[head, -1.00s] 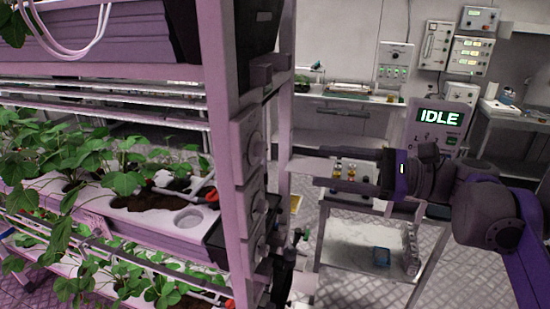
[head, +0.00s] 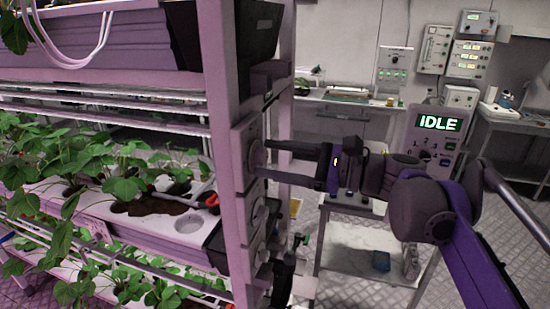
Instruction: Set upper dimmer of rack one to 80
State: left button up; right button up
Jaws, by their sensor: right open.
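The upper dimmer (head: 256,153) is a round knob on a pale plate on the end post of the rack (head: 224,120). Its setting is too small to read. Below it on the same post are more dimmer knobs, the middle one (head: 259,212) and a lower one (head: 261,252). My right gripper (head: 264,159) comes in from the right, open. Its two fingers point left at the upper dimmer, one near the knob's top and one near its lower edge. I cannot tell whether they touch the knob. My left gripper is not in view.
Strawberry plants (head: 135,165) grow in a white-topped trough (head: 60,205) on the rack. A panel reading IDLE (head: 439,124) stands behind my right arm. A cart (head: 350,240) stands below the arm. A wall bench (head: 345,101) is behind.

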grip_shut()
jog(key=n+p, duration=0.1)
jog(key=n, duration=0.1)
jog(key=n+p, duration=0.1)
jog(key=shift+r+n+p, duration=0.25)
jog(key=shift+n+p, duration=0.05)
jog(key=shift+n, duration=0.1)
pick_arm(q)
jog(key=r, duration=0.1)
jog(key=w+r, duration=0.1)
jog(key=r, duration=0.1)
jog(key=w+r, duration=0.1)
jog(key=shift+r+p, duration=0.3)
jog(key=shift+p, duration=0.05)
pick_arm(e)
jog(key=shift+f+n, duration=0.25)
jog(key=shift+n, duration=0.55)
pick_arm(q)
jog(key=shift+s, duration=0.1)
pick_arm(e)
grip_release()
jog(key=shift+d, duration=0.1)
